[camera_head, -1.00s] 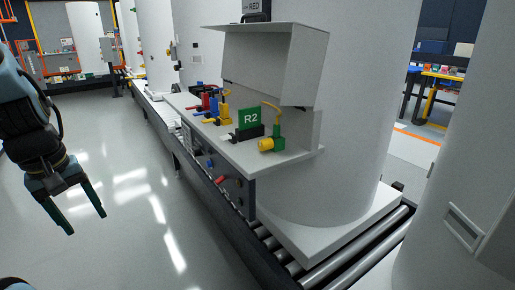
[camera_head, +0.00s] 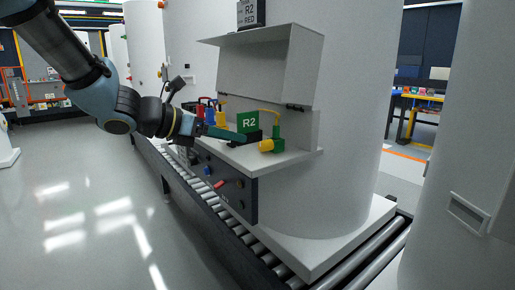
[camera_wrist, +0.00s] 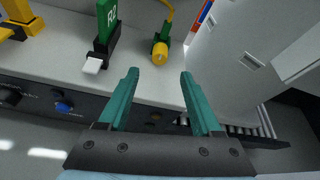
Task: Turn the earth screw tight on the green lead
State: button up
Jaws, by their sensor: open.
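The earth screw is a yellow knob (camera_head: 266,146) on a green post (camera_head: 278,142) at the right end of the white shelf. A yellow lead (camera_head: 271,112) curves up from the post. In the wrist view the yellow knob (camera_wrist: 158,54) lies ahead, between the lines of my fingers and beyond the tips. My gripper (camera_wrist: 159,72) is open and empty, with teal fingers. In the head view my gripper (camera_head: 222,133) is over the shelf, left of the knob and apart from it. Its fingers partly overlap the foot of the green R2 sign (camera_head: 247,122).
The R2 sign (camera_wrist: 107,20) in its black holder with a white tab stands left of the knob. Red, blue and yellow fittings (camera_head: 210,111) stand farther left. A raised lid (camera_head: 265,65) covers the shelf from above. A dark panel with buttons (camera_head: 225,185) fronts it.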

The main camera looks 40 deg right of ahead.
aim_at(260, 144)
jog(key=x, duration=0.9)
jog(key=shift+d+f, duration=0.2)
jog(key=shift+d, duration=0.05)
grip_shut()
